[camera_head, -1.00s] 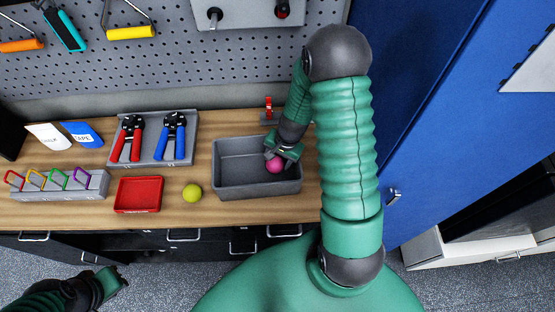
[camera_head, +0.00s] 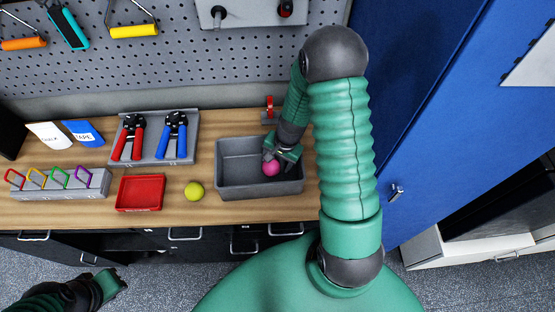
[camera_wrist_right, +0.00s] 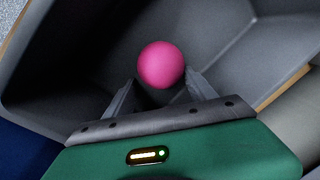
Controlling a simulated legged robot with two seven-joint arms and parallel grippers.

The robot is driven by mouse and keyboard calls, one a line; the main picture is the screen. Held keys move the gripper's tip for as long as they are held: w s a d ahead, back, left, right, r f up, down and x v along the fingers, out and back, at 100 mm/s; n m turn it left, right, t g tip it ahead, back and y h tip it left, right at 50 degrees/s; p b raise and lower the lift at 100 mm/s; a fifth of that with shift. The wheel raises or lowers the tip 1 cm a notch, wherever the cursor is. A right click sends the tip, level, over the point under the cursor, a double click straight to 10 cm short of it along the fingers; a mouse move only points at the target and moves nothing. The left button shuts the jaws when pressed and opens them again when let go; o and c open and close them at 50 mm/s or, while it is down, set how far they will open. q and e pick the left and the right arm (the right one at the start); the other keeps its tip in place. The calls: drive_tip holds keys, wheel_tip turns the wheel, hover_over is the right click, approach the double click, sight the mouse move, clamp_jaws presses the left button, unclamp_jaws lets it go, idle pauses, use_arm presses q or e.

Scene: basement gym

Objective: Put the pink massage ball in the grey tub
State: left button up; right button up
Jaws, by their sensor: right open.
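The pink massage ball (camera_head: 271,169) is inside the grey tub (camera_head: 238,190), toward its right side. In the right wrist view the ball (camera_wrist_right: 161,62) sits just beyond and between the parted fingertips, with the grey tub walls (camera_wrist_right: 70,70) around it. Whether it touches the fingers or rests on the tub floor is hard to tell. My right gripper (camera_head: 281,154) is open and reaches down into the tub from the back right. My left gripper (camera_head: 118,278) is at the lower left, below the bench's front edge and far from the ball; its jaws are unclear.
A yellow-green ball (camera_head: 194,191) and a red tray (camera_head: 140,193) lie left of the tub. Behind them a grey tray (camera_head: 190,119) holds red-handled and blue-handled tools. A rack with coloured clips (camera_head: 60,185) is farther left. A blue locker (camera_head: 440,140) stands at the right.

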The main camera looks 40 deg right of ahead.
drive_tip(key=shift+a, duration=0.2)
drive_tip(key=shift+r+p, duration=0.3)
drive_tip(key=shift+r, duration=0.1)
wheel_tip(320, 180, up, 11)
drive_tip(key=s+d, duration=0.1)
drive_tip(key=s, duration=0.1)
use_arm(q)
drive_tip(key=shift+w+r+p, duration=0.1)
drive_tip(key=shift+r+p, duration=0.3)
drive_tip(key=shift+r, duration=0.25)
use_arm(e)
drive_tip(key=s+a+r+n, duration=0.1)
drive_tip(key=a+r+n, duration=0.1)
drive_tip(key=a+n, duration=0.5)
drive_tip(key=s+a+r+n, duration=0.1)
drive_tip(key=s+a+n, duration=0.1)
drive_tip(key=a+n, duration=0.4)
drive_tip(key=shift+a+r+n+t+h, duration=0.3)
drive_tip(key=shift+a+r+n+h, duration=0.1)
drive_tip(key=shift+a, duration=1)
drive_tip(key=shift+s+a, duration=0.1)
drive_tip(key=shift+s, duration=0.1)
use_arm(q)
drive_tip(key=shift+a, duration=0.3)
use_arm(e)
drive_tip(key=shift+a+r, duration=0.1)
drive_tip(key=shift+a, duration=0.1)
